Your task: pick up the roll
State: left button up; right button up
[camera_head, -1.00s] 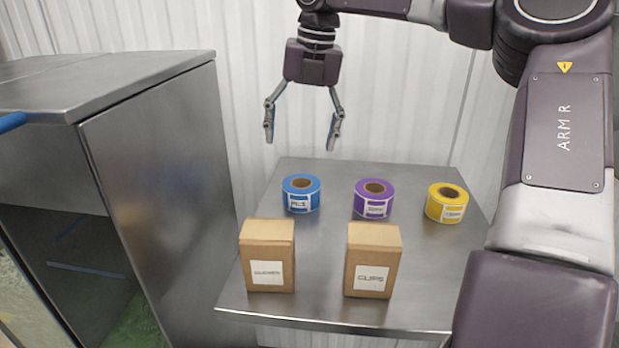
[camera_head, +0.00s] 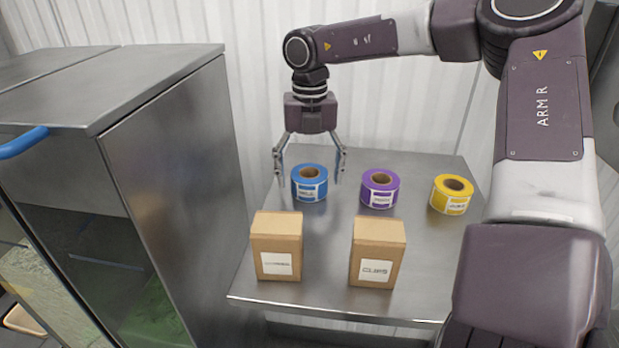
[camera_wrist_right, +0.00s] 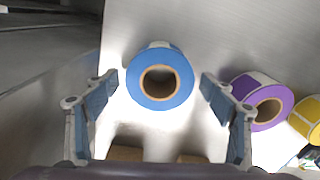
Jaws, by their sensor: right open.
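Three label rolls stand on the steel table (camera_head: 330,232): a blue roll (camera_head: 309,184), a purple roll (camera_head: 380,190) and a yellow roll (camera_head: 451,195). My right gripper (camera_head: 310,168) is open and points down over the blue roll, its fingers to either side of it. In the right wrist view the blue roll (camera_wrist_right: 160,76) lies between the open fingertips (camera_wrist_right: 160,90), with gaps on both sides. The purple roll (camera_wrist_right: 262,103) and part of the yellow roll (camera_wrist_right: 306,118) show to the right. My left gripper is not in view.
Two cardboard boxes stand in front of the rolls, a left one (camera_head: 276,246) and one labelled CLIPS (camera_head: 377,252). A tall steel cabinet (camera_head: 180,150) with a blue handle (camera_head: 24,142) stands left of the table. A corrugated wall (camera_head: 420,110) is behind.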

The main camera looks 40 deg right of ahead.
jog(key=c, duration=1.3)
